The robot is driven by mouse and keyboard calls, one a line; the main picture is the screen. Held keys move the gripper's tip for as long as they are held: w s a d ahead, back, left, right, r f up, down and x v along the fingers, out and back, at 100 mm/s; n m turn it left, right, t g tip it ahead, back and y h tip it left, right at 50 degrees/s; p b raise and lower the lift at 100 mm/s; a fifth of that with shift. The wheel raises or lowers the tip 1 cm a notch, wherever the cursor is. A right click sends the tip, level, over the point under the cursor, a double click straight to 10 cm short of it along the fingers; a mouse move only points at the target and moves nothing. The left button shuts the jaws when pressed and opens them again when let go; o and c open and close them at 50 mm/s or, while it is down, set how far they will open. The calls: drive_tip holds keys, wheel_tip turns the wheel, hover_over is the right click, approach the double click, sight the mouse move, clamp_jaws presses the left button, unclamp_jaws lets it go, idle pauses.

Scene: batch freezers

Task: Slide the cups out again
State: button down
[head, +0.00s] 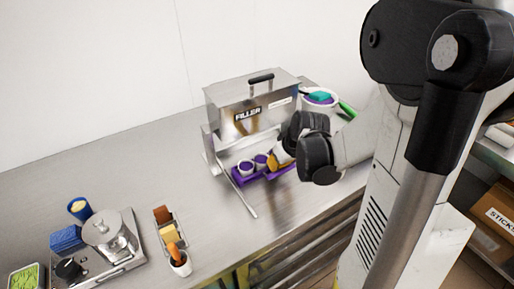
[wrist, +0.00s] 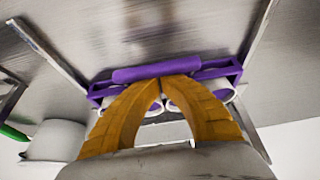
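The filler (head: 248,112) is a steel box with a top handle, on a stand on the counter. Under it sits a purple tray (head: 240,182) holding white cups (head: 246,168) with purple tops. In the wrist view the purple tray (wrist: 97,91) has a thick front bar (wrist: 157,71). Cups (wrist: 155,107) show between and beside my fingers. My gripper (wrist: 165,80) has its orange fingertips drawn together at the bar's edge; I cannot tell whether anything thin is between them. In the head view my gripper (head: 273,160) is at the tray's right part, which my wrist partly hides.
The stand's metal legs (head: 238,190) flank the tray. A white tub (head: 320,97) with a teal item stands behind right. A steel holder (head: 168,234) and a machine with a steel pot (head: 104,229) are at left.

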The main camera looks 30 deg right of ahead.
drive_tip(key=shift+s+d, duration=0.1)
drive_tip(key=shift+s, duration=3.45)
drive_tip(key=shift+w, duration=0.25)
drive_tip(key=shift+s+r+p, duration=0.15)
drive_tip(key=shift+r+p, duration=0.2)
drive_tip(key=shift+p, duration=0.05)
drive_tip(key=shift+s+p+v, duration=0.2)
drive_tip(key=shift+p+v, duration=1.85)
drive_tip(key=shift+v, duration=0.5)
drive_tip(key=shift+f, duration=0.15)
